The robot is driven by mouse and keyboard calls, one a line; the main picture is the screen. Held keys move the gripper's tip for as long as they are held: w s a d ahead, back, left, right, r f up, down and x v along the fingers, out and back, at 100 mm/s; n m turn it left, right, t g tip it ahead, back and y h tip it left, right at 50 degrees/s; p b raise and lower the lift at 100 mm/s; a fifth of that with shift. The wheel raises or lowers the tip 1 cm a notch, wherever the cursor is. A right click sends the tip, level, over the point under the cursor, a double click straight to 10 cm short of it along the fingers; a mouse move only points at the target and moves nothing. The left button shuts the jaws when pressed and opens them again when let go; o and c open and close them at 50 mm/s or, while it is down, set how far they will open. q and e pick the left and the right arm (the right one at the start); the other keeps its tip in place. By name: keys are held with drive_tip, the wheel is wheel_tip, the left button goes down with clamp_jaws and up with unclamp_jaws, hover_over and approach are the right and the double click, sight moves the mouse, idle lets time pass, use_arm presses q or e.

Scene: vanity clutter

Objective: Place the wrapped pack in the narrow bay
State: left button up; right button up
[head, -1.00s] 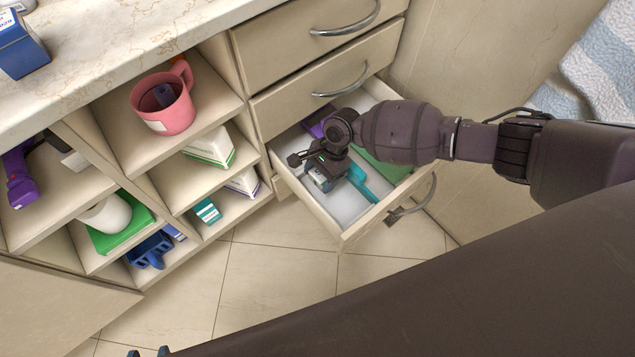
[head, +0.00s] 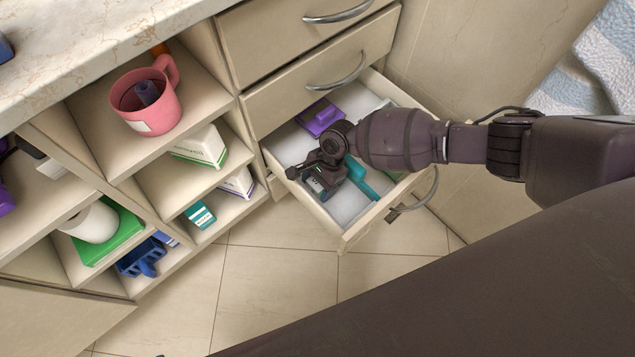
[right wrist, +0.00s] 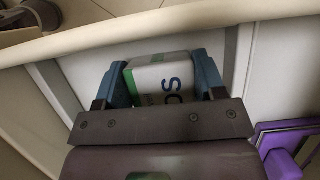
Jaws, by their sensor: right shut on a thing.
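A small boxy pack (right wrist: 160,80), white and grey with a green edge and dark blue letters, is gripped between the blue fingertips of my right gripper (right wrist: 162,82). In the head view the right gripper (head: 322,178) is low in the front left part of the open drawer (head: 352,236), and a bit of the pack (head: 316,186) shows under it. I cannot tell whether the pack touches the drawer floor. The arm hides part of the drawer, and I cannot tell which compartment is the narrow bay. My left gripper is not in view.
In the drawer are a purple case (head: 318,117) and a teal item (head: 361,180) beside the gripper. Open shelves at left hold a pink mug (head: 146,103), white boxes (head: 202,147), a green box (head: 112,238) and a blue item (head: 141,258). The drawer handle (head: 413,202) sticks out.

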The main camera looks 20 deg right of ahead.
drive_tip(key=o, duration=0.7)
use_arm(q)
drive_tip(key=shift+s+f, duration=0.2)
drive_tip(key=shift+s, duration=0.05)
use_arm(e)
drive_tip(key=o, duration=0.3)
drive_tip(key=shift+o, duration=0.2)
drive_tip(key=shift+r, duration=0.3)
drive_tip(key=p+v, duration=0.4)
drive_tip(key=v, duration=0.6)
drive_tip(key=shift+r, duration=0.15)
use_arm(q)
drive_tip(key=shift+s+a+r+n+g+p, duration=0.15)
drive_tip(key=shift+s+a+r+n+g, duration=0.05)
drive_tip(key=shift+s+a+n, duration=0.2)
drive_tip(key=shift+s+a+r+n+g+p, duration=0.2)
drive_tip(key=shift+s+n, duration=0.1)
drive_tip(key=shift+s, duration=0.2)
use_arm(e)
drive_tip(key=shift+d+r, duration=0.35)
drive_tip(key=shift+r, duration=0.3)
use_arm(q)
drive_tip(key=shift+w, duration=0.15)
